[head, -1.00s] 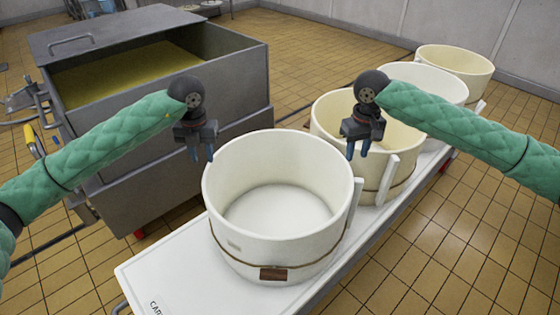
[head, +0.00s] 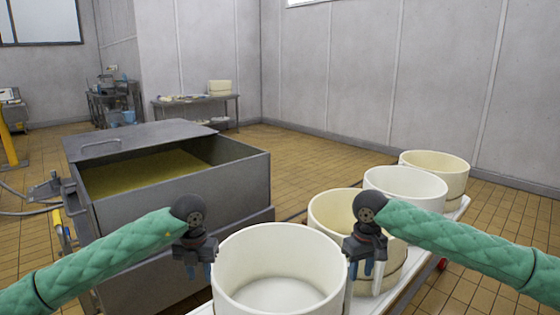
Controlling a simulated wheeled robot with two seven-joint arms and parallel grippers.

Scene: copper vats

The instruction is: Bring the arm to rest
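My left gripper (head: 199,270) hangs with its fingers down at the left side of the nearest white tub (head: 240,282), in front of the grey metal vat. The fingers show a small gap with nothing between them. My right gripper (head: 367,268) hangs with its fingers down at the right side of the same tub, in front of a cream tub (head: 333,207). Its fingers are also a little apart and hold nothing visible. Both arms have green quilted sleeves. The lower part of the nearest tub is cut off by the picture's edge.
A grey vat (head: 150,230) with yellowish contents and a part-covering lid (head: 140,141) stands at the left. Two more tubs (head: 405,189) (head: 434,174) line the white cart (head: 454,210) towards the back right. Tiled floor (head: 320,155) is clear behind. Tables (head: 195,101) stand by the far wall.

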